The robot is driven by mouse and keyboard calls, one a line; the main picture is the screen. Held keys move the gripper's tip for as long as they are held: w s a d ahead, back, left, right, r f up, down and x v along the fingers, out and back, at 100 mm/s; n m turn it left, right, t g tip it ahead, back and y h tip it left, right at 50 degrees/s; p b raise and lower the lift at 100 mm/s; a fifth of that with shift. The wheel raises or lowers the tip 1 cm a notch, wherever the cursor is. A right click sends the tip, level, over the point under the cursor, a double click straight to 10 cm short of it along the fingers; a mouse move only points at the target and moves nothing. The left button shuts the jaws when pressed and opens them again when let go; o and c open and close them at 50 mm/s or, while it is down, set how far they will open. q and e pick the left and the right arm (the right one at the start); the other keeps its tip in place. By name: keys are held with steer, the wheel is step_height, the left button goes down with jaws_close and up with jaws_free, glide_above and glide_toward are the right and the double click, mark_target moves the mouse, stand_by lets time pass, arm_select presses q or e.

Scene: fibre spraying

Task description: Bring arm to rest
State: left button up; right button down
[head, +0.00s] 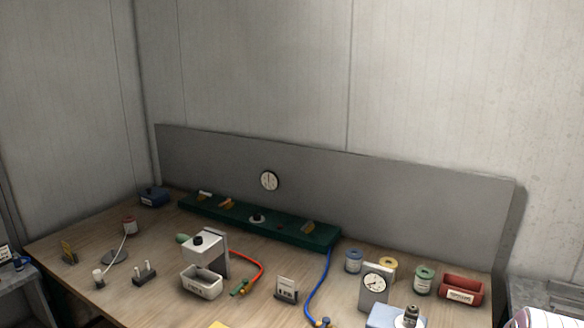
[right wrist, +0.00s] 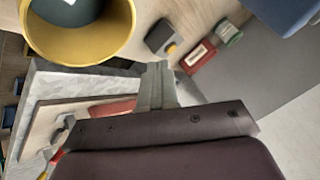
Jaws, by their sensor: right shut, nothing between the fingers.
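My right gripper (right wrist: 157,72) shows in the right wrist view, its grey fingers together with nothing between them. It is above or near a pale grey angular surface (right wrist: 60,82), and whether it touches this is unclear. A red piece (right wrist: 112,107) shows just left of the fingers. A large yellow-rimmed round container (right wrist: 122,38) with a dark inside is to the upper left of the fingers. My left gripper is not in either view, and neither gripper can be made out in the head view.
Red (head: 260,265) and blue (head: 321,285) hoses lie there. A grey back panel (head: 390,190) stands behind.

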steer(key=s+a+r+n+g+y+b, duration=0.15)
steer(key=a+n, duration=0.25)
steer(key=a, duration=0.5)
arm_select(q)
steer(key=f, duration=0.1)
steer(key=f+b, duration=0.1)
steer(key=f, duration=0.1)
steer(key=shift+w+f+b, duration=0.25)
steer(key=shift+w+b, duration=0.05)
steer(key=shift+b, duration=0.05)
arm_select(e)
steer(key=s+a+r+n+g+y, duration=0.1)
steer(key=s+a+n, duration=0.3)
steer(key=s+a, duration=0.4)
steer(key=s+a+r+n+g, duration=0.3)
steer(key=s+a, duration=0.5)
steer(key=s, duration=0.5)
steer(key=shift+s+r+n+g+y, duration=0.4)
steer(key=shift+n+g, duration=0.25)
steer(key=shift+n, duration=0.35)
steer(key=shift+w, duration=0.1)
